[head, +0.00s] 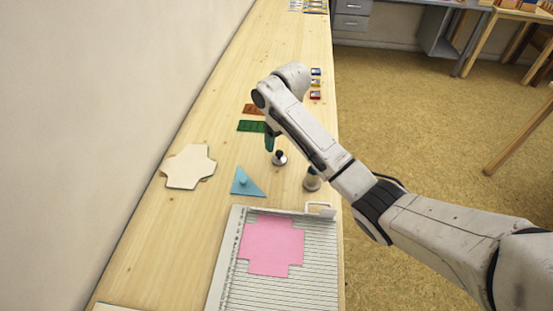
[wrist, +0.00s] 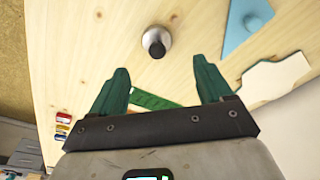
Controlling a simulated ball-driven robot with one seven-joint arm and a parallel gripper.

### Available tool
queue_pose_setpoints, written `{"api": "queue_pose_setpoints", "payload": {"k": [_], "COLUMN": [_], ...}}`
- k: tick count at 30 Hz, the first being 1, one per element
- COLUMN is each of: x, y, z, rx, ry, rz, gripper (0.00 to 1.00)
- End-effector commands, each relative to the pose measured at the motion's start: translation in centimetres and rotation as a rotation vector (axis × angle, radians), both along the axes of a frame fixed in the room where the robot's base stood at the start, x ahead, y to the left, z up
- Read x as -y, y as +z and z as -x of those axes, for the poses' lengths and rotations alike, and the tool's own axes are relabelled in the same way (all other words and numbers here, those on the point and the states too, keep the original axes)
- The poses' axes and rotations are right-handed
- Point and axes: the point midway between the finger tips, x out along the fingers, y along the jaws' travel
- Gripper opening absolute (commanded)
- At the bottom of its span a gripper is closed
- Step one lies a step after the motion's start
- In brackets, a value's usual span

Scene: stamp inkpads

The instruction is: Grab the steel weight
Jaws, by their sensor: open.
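The steel weight (head: 279,158), a small silvery piece with a dark knob, stands on the wooden table. In the wrist view the weight (wrist: 164,36) shows from above as a silver round with a black knob, just beyond the fingertips and roughly between their lines. My gripper (head: 269,141) is just behind the weight in the head view, pointing down. In the wrist view my gripper (wrist: 161,68) has its two green fingers wide apart with nothing between them. I cannot tell its exact height above the table.
Another small upright piece (head: 312,181) stands right of the weight, near the table edge. A blue triangle (head: 242,186) with a knob lies to the left. A scored board (head: 225,270) holds pink card. Green (head: 250,126) and orange (head: 251,109) pads lie behind.

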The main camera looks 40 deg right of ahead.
Motion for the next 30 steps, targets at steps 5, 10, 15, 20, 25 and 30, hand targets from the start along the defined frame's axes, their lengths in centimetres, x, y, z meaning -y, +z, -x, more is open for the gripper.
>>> {"api": "queue_pose_setpoints", "payload": {"k": [5, 10, 15, 20, 25, 30], "x": [0.0, 0.1, 0.6, 0.7, 0.7, 0.6], "y": [-2.4, -3.4, -5.5, -7.5, -8.2, -8.2], "z": [-0.3, -0.5, -0.8, -1.2, -1.3, -1.3], "rx": [-0.002, -0.001, -0.003, 0.0, 0.001, 0.001], "ry": [0.001, 0.0, -0.001, 0.0, 0.001, 0.001], "rz": [0.0, 0.0, 0.001, 0.002, 0.001, 0.0], "gripper": [0.79, 0.79, 0.79, 0.79, 0.79, 0.78]}}
